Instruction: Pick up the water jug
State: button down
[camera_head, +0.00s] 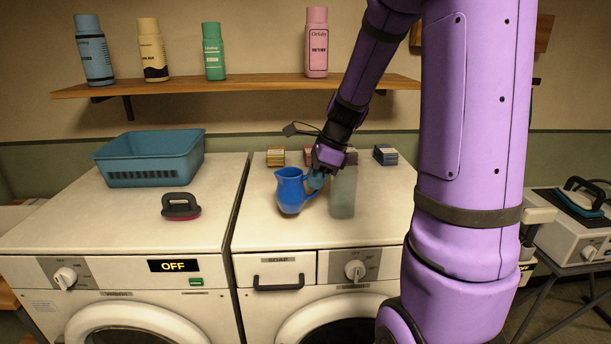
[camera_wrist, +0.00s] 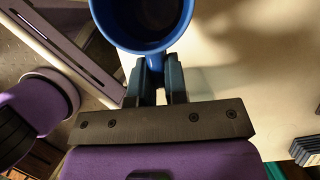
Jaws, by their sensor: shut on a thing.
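The blue water jug (camera_head: 290,191) is upright on or just above the top of the right-hand washing machine. Its round open mouth shows at the top of the wrist view (camera_wrist: 147,20). My gripper (camera_head: 316,178) reaches it from the right, at its handle side. In the wrist view my gripper's two fingers (camera_wrist: 157,82) are close together at the jug's near side, shut on its handle. The handle is mostly hidden between the fingers. I cannot tell whether the jug's base touches the machine top.
A grey-green bottle (camera_head: 343,192) stands just right of the jug. Several small stacked blocks (camera_head: 385,155) lie behind. A teal basket (camera_head: 150,160) and a dark-handled brush (camera_head: 181,206) are on the left machine. A shelf (camera_head: 240,84) with bottles hangs above.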

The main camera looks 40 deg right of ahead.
jog(key=s+d, duration=0.1)
jog(key=s, duration=0.7)
jog(key=shift+s+r, duration=0.35)
jog(key=shift+r, duration=0.05)
jog(key=shift+s, duration=0.1)
dwell(2.7)
